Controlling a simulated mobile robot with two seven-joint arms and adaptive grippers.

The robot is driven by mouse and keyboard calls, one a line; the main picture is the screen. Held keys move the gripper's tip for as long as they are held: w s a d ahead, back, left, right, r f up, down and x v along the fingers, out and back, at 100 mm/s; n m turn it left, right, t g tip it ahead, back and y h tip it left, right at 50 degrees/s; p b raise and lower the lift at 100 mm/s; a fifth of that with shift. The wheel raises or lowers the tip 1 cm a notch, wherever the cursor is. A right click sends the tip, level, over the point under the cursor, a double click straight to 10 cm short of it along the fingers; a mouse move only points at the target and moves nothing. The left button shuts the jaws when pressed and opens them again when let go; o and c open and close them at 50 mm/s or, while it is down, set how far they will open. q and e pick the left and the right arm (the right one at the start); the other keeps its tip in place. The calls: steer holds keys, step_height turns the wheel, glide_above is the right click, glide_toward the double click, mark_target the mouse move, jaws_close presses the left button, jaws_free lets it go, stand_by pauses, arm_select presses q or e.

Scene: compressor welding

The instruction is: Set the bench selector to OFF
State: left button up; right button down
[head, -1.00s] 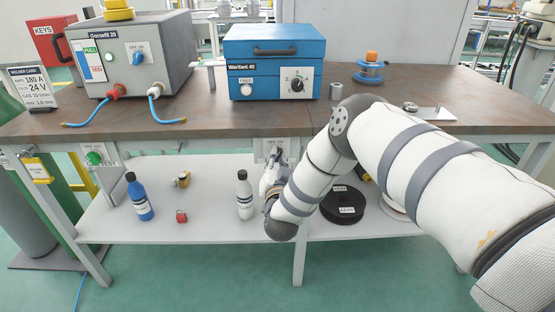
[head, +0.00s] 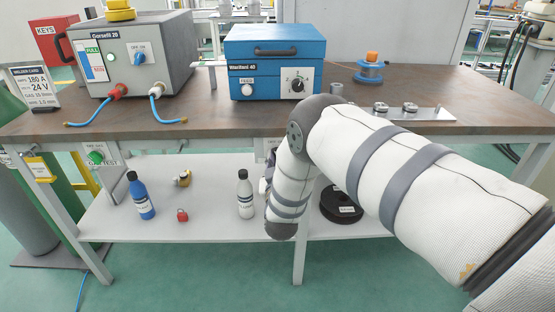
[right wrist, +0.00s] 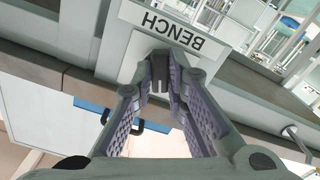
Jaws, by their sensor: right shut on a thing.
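The bench selector is a grey knob (right wrist: 160,70) on a pale plate. Its BENCH label (right wrist: 163,27) appears upside down in the right wrist view. My right gripper (right wrist: 160,92) has its two ridged fingers on either side of the knob and is shut on it. In the head view my right arm hides the selector and nearly all of the gripper at the bench's front edge. My left gripper is in neither view.
A green gas-test knob (head: 95,158) is at the front left. Bottles (head: 141,198) and a black spool (head: 340,205) are on the shelf below.

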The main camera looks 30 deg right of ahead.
steer(key=shift+f+n, duration=0.15)
steer(key=shift+n, duration=0.45)
steer(key=shift+s, duration=0.1)
steer(key=c, duration=1.6)
jaws_free()
steer(key=v, duration=1.2)
steer(key=shift+s, duration=0.1)
